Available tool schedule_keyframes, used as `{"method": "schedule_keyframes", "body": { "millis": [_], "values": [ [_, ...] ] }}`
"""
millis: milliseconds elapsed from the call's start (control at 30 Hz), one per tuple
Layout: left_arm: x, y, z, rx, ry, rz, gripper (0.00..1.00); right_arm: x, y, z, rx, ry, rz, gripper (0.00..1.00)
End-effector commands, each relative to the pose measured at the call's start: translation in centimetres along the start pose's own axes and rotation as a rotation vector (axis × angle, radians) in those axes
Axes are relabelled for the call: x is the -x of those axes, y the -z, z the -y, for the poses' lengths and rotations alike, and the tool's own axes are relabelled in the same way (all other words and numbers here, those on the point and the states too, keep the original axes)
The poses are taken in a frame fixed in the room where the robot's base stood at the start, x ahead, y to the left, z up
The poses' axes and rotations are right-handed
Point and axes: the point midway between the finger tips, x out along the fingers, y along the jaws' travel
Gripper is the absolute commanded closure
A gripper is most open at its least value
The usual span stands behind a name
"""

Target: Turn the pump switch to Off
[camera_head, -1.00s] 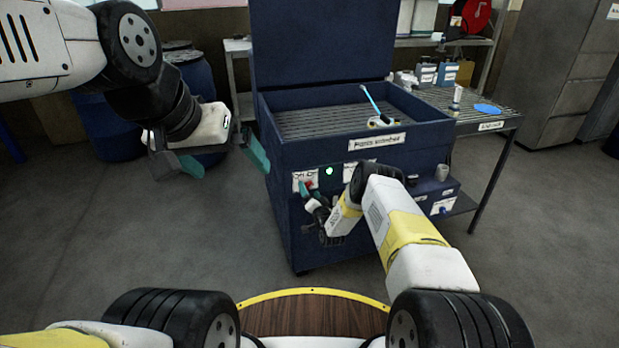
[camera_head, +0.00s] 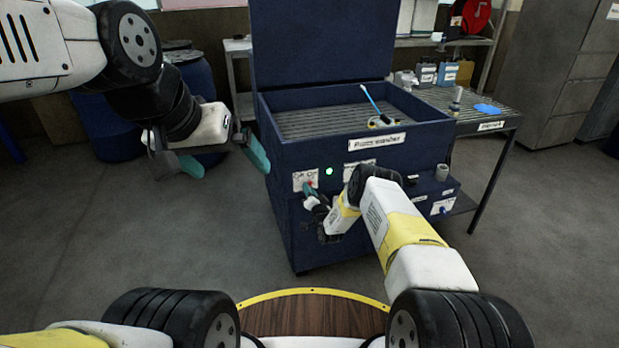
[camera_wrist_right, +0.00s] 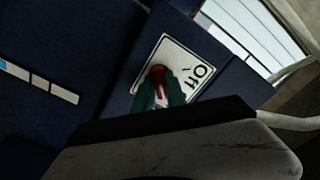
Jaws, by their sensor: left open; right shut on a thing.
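The blue parts washer (camera_head: 345,215) stands ahead with its lid raised. The pump switch is a red knob (camera_wrist_right: 158,76) on a white plate (camera_wrist_right: 182,62) on its front; "Off" is readable in the right wrist view. My right gripper (camera_head: 311,190) is shut on the knob, its teal fingers at either side of it; they also show in the right wrist view (camera_wrist_right: 159,92). The knob's exact angle is hard to tell because the fingers cover part of it. My left gripper (camera_head: 222,162) is open and empty, left of the washer and apart from it.
A green lamp (camera_head: 329,171) is lit right of the switch plate. A blue-handled brush (camera_head: 374,101) is in the washer's basin. A slatted table (camera_head: 500,112) with bottles stands at right, and blue drums (camera_head: 198,80) stand at back left. The floor in front is clear.

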Motion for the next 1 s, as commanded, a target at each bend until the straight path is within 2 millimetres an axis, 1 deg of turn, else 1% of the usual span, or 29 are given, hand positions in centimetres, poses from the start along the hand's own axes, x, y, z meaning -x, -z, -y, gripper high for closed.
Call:
{"method": "schedule_keyframes", "body": {
  "millis": [67, 167, 800, 900, 1000],
  "values": [
    [0.0, 0.0, 0.0, 0.0, 0.0, 0.0, 0.0, 0.0, -0.03, 0.02, 0.024, 0.0, 0.001, 0.98],
    [0.0, 0.0, 0.0, 0.0, 0.0, 0.0, 0.0, -0.02, -0.15, 0.13, 0.151, 0.001, 0.002, 0.98],
    [0.0, 0.0, 0.0, 0.0, 0.0, 0.0, 0.0, 0.02, -0.5, 0.37, 1.375, 0.003, 0.003, 0.98],
    [0.0, 0.0, 0.0, 0.0, 0.0, 0.0, 0.0, 0.05, -0.53, 0.36, 1.51, 0.002, 0.003, 0.98],
    [0.0, 0.0, 0.0, 0.0, 0.0, 0.0, 0.0, 0.06, -0.44, 0.26, 1.572, -0.001, 0.003, 0.98]
  ]
}}
